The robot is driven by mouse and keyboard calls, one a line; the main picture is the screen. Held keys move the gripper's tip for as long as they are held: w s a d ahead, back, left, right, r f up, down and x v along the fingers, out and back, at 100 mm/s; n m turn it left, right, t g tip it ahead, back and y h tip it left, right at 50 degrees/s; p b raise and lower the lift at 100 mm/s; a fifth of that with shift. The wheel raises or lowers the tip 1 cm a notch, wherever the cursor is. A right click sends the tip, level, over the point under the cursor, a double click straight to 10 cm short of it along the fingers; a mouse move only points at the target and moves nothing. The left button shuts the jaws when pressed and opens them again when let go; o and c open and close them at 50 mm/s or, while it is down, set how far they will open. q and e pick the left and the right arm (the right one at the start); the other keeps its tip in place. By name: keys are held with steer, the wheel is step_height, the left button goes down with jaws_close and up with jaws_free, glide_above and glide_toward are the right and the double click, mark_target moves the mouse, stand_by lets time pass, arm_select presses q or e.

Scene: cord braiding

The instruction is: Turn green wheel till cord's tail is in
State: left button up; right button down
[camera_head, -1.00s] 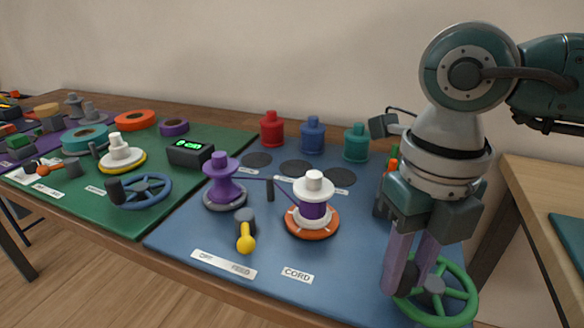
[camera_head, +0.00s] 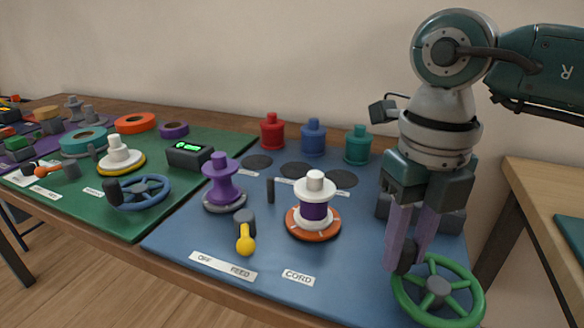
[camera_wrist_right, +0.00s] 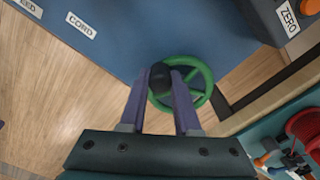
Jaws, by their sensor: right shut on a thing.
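The green wheel (camera_head: 464,272) stands at the front right corner of the blue mat. My right gripper (camera_head: 406,262) comes down from above at the wheel's left side, shut on its dark knob (camera_wrist_right: 160,77). The wheel also shows in the right wrist view (camera_wrist_right: 205,78). The purple cord (camera_head: 313,211) is wound on a white-topped reel with an orange base (camera_head: 313,233). A purple spool (camera_head: 222,182) on a grey base stands to its left. No cord shows between the two. My left gripper is out of view.
A dark post (camera_head: 270,190) stands between spool and reel. A yellow-tipped lever (camera_head: 245,240) is in front, by the OFF and FEED labels. A box with a green display (camera_head: 190,154) and a blue wheel (camera_head: 140,192) are on the left. Red, blue and teal spools (camera_head: 357,145) line the back.

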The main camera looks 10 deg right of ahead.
steer(key=c, duration=0.5)
jaws_free()
steer(key=shift+c, duration=0.2)
